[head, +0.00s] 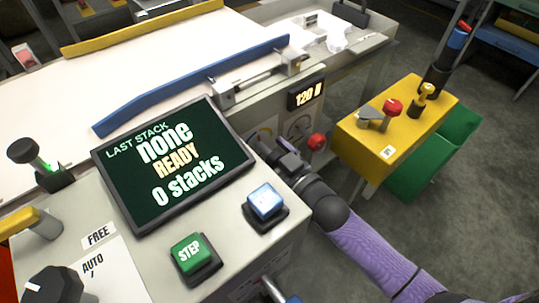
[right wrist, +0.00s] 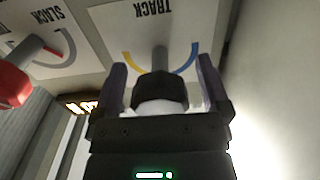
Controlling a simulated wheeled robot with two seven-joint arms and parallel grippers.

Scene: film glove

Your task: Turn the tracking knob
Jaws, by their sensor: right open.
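The tracking knob (right wrist: 160,88) shows in the right wrist view. It is a black knob on a grey stem, in front of a white TRACK plate (right wrist: 125,22) with a yellow and blue arc. My right gripper (right wrist: 161,80) is open, with one finger on each side of the knob. I cannot tell whether either finger touches it. In the head view my right gripper (head: 278,150) is at the machine's side panel, below the 120 display, and hides the knob there. My left gripper is not in view.
A red knob (right wrist: 12,84) on the SLACK plate (right wrist: 50,45) sits close beside the gripper; it also shows in the head view (head: 317,142). The status screen (head: 172,165) reads READY, 0 stacks. A yellow box (head: 395,130) and a green bin (head: 435,155) stand to the right.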

